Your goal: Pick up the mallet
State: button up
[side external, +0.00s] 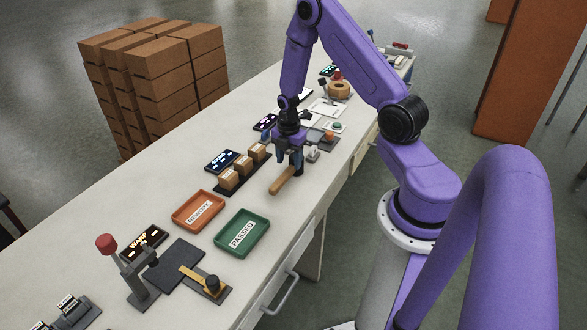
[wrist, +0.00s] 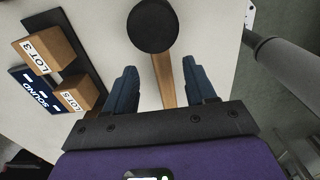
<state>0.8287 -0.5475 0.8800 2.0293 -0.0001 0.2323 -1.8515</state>
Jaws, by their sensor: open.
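The mallet lies on the pale table. In the side view its light wooden handle (side external: 284,181) points toward the camera, and its head is hidden by my gripper. In the wrist view its round black head (wrist: 153,25) is at the top centre, with the wooden handle (wrist: 167,80) running down from it. My gripper (side external: 289,168) points down above the mallet. In the wrist view my gripper's blue fingers (wrist: 160,85) are apart, one on each side of the handle, with gaps between. Nothing is held. The exact finger height above the table cannot be told.
Small cardboard lot boxes (side external: 228,179) stand on a dark strip left of the mallet, beside a dark display (side external: 221,161). An orange tray (side external: 198,223) and a green tray (side external: 232,246) are nearer the camera. The table's front edge is to the right.

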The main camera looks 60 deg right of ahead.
aim_at(290, 167)
jog(key=shift+s+d+f, duration=0.1)
jog(key=shift+d+f, duration=0.05)
jog(key=shift+f, duration=0.95)
jog(key=shift+d+f, duration=0.15)
jog(key=shift+f, duration=0.95)
grip_shut()
jog(key=shift+r, duration=0.1)
